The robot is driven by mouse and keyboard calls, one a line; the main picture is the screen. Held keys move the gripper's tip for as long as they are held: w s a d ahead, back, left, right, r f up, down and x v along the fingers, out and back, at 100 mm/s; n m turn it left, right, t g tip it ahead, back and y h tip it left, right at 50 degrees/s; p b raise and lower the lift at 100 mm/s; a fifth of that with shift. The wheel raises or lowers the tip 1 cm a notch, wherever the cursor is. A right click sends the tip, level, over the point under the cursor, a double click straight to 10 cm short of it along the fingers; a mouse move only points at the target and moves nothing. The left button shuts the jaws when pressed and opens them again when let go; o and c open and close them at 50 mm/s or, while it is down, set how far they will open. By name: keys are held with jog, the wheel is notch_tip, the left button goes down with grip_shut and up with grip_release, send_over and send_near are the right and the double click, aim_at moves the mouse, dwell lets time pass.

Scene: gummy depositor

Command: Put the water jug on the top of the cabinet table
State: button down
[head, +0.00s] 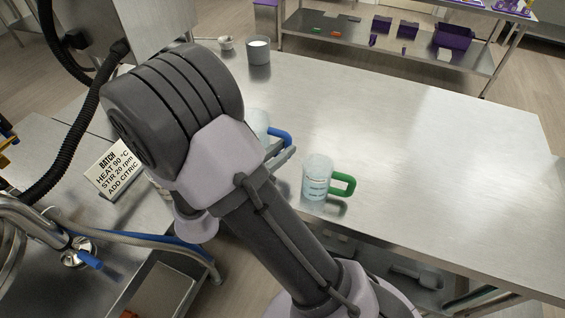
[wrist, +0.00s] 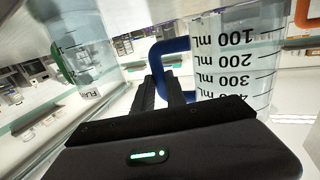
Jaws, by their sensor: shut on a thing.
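A clear measuring jug (wrist: 236,62) with a blue handle (wrist: 172,62) is close in front of my gripper in the wrist view, its scale upside down. My gripper (wrist: 165,90) is shut on the blue handle. In the head view this jug (head: 260,122) is partly hidden by my arm; whether it touches the steel table (head: 430,150) below cannot be told. A second clear jug (head: 317,172) with a green handle (head: 343,184) stands upright on the table's near edge; it also shows at left in the wrist view (wrist: 88,60).
A grey cup (head: 258,50) and a small white pot (head: 226,43) stand at the table's far left. A batch sign (head: 115,168) stands on the left bench beside hoses. A back shelf (head: 395,50) holds purple bins. The table's right side is clear.

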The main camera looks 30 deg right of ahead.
notch_tip(320, 180, down, 4)
jog(key=b, duration=0.2)
jog(key=shift+w+d+b, duration=0.1)
jog(key=shift+w+b, duration=0.05)
jog(key=shift+b, duration=0.2)
jog(key=shift+r, duration=0.25)
jog(key=c, duration=1.8)
grip_release()
jog(key=shift+f, duration=0.15)
jog(key=o, duration=0.4)
jog(key=shift+o, duration=0.2)
